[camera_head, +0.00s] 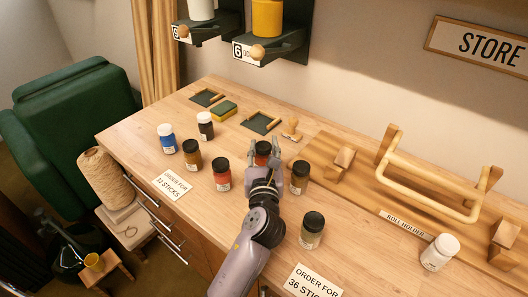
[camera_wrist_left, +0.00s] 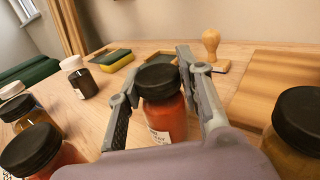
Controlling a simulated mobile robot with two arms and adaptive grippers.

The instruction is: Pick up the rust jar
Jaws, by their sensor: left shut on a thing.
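The rust jar, an orange-red jar with a black lid (camera_wrist_left: 165,112), stands upright between the two fingers of my left gripper (camera_head: 263,152) in the left wrist view. In the head view mostly its black lid (camera_head: 263,147) shows; my gripper hides its lower body. My left gripper is shut on this jar, one finger on each side, with the jar at or close to the tabletop; I cannot tell if it is lifted. My right gripper is not in view.
A red jar (camera_head: 222,175) stands left of my gripper and a brown jar (camera_head: 300,178) close on its right. An olive jar (camera_head: 312,230) stands nearer the front. A wooden stamp (camera_head: 292,129) and a small tray (camera_head: 261,122) lie behind. A wooden roll holder (camera_head: 430,185) fills the right.

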